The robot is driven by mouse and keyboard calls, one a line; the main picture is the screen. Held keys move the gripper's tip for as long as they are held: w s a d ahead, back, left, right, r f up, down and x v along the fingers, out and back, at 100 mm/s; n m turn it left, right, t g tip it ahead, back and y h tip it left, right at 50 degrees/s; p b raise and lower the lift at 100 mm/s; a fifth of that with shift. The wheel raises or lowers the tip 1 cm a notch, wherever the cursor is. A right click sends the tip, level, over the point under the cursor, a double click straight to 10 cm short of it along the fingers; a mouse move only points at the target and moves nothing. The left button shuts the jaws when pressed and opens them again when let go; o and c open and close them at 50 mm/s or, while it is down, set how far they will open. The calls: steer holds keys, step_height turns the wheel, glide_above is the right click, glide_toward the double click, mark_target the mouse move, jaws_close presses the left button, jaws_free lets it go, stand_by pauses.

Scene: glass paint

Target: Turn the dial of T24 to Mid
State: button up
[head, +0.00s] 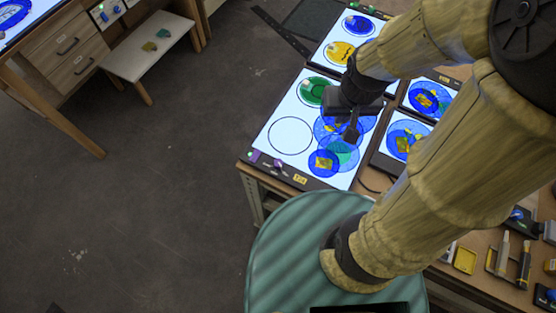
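A light panel (263,135) lies on the workbench with its glowing white top up. Its dark front edge carries a yellow label (300,178), which looks like T24 but is too small to read surely. Small controls (278,166) and a purple piece (255,156) sit on that edge, left of the label. I cannot make out the dial's setting. My gripper (352,134) hangs over the panel's right half, above and behind the front edge and apart from the controls. Its fingers are small and dark, and I cannot see whether they are open.
Blue, green and patterned glass discs (323,163) lie on the panel. More light panels (403,138) stand behind and to the right, partly hidden by my arm. Tools and a small yellow tray (465,260) lie on the bench at right. The floor at left is clear up to a bench (150,62).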

steer(key=o, duration=0.3)
steer(key=shift+a, duration=0.15)
steer(key=o, duration=0.4)
steer(key=shift+w+a+p, duration=0.2)
steer(key=shift+a+p, duration=0.1)
steer(key=shift+p, duration=0.1)
steer(key=shift+o, duration=0.9)
steer(key=w+a+f+n+g+p, duration=0.1)
steer(key=w+a+f+n+p, duration=0.1)
steer(key=a+p, duration=0.2)
steer(key=a, duration=0.3)
steer(key=shift+a+f+n+g+y+p, duration=0.3)
steer(key=shift+n+g+y, duration=0.1)
steer(key=n+p, duration=0.2)
steer(key=p, duration=0.2)
glide_above(278, 162)
step_height(278, 162, down, 5)
steer(key=shift+g+h+b, duration=0.35)
steer(key=shift+g+h, duration=0.05)
step_height(278, 162, down, 17)
steer(key=shift+f+p, duration=0.15)
steer(key=shift+p, duration=0.5)
steer(key=shift+c, duration=0.2)
